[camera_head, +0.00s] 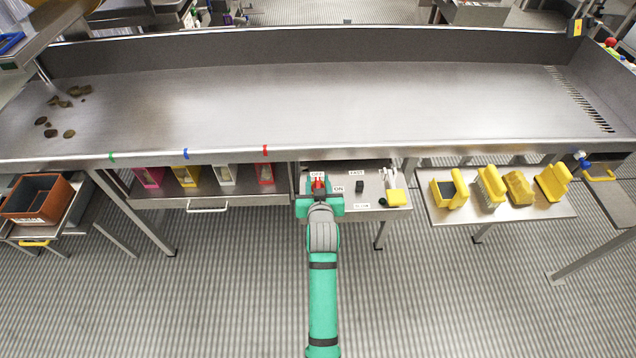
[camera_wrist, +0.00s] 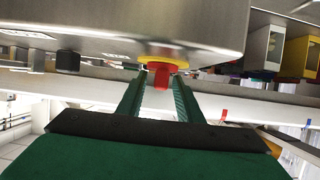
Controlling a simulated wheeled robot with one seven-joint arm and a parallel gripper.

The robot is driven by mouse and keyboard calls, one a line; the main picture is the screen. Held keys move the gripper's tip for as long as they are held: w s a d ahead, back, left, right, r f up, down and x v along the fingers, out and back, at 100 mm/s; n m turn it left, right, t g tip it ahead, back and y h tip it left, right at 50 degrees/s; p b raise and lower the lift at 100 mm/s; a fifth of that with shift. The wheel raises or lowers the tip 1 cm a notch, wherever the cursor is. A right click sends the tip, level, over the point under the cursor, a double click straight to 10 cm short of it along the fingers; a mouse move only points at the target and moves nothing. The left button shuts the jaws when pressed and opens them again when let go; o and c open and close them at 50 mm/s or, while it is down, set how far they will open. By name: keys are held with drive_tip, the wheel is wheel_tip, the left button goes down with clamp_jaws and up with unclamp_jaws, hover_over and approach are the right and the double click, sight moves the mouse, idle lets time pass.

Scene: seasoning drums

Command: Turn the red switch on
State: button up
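The red switch (camera_head: 319,184) sits on the steel shelf under the long table, with a label reading what looks like OFF above it and ON to its right. In the wrist view the red switch (camera_wrist: 161,76) stands out from a yellow base (camera_wrist: 163,62). My gripper (camera_head: 319,194) is right at the switch, in front of it. In the wrist view my gripper (camera_wrist: 158,88) has its two green fingers apart, one on each side of the red knob, with gaps visible. Nothing is held. In the head view my gripper hides the lower part of the switch.
A black knob (camera_head: 360,187) and a yellow-and-white item (camera_head: 395,196) are to the right on the same shelf. The long steel table (camera_head: 300,110) extends above. Yellow tools are on a shelf (camera_head: 470,208) further right; coloured bins, including a red one (camera_head: 265,174), are left.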

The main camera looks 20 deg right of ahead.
clamp_jaws()
